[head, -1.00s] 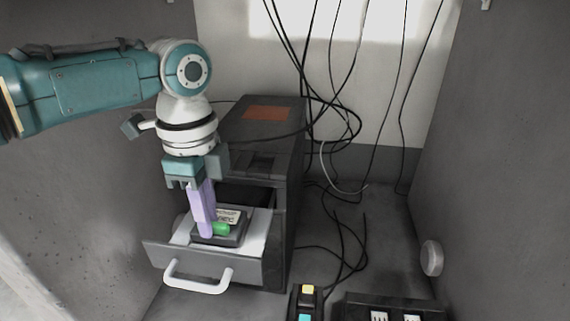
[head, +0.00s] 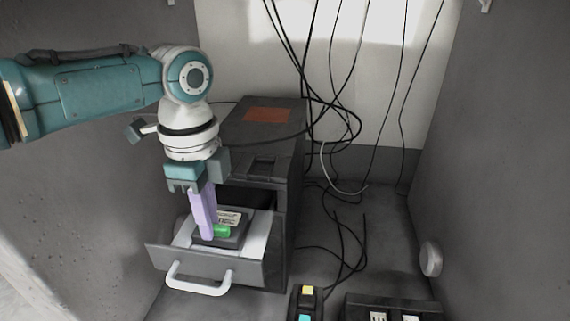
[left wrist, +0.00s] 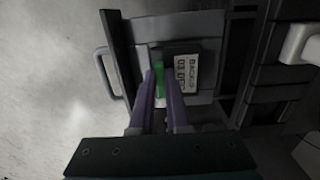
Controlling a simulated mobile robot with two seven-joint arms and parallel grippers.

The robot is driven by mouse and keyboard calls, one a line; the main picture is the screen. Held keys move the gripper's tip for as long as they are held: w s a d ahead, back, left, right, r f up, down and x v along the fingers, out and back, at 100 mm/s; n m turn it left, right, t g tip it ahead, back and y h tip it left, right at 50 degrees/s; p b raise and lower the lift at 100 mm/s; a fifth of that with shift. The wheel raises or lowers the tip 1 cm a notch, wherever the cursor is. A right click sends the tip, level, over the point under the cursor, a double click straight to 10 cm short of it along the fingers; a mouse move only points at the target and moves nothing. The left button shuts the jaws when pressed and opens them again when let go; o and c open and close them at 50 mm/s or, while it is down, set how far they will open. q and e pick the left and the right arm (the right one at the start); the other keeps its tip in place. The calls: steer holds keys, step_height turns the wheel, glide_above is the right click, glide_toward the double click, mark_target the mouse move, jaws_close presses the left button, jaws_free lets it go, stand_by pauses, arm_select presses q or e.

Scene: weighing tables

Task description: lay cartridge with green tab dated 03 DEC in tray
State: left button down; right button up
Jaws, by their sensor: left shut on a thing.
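The cartridge (head: 232,238) is a dark block with a white label and a green tab (head: 222,231). The cartridge is within the outline of the pale tray (head: 257,240), which is pulled out of a dark cabinet. Whether it rests on the tray floor or hangs just above, I cannot tell. My right gripper is out of view.
The dark cabinet (head: 262,140) stands behind the tray, whose front has a white handle (head: 198,287). A small box with yellow and cyan buttons (head: 307,300) and a black rack (head: 360,303) with labelled items stand at the lower right. Black cables (head: 345,240) hang and lie right of the cabinet.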

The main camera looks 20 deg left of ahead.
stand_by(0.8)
arm_select(q)
steer(key=shift+f, duration=0.45)
stand_by(0.5)
steer(key=c, duration=0.8)
jaws_free()
steer(key=shift+o, duration=0.2)
steer(key=o, duration=0.5)
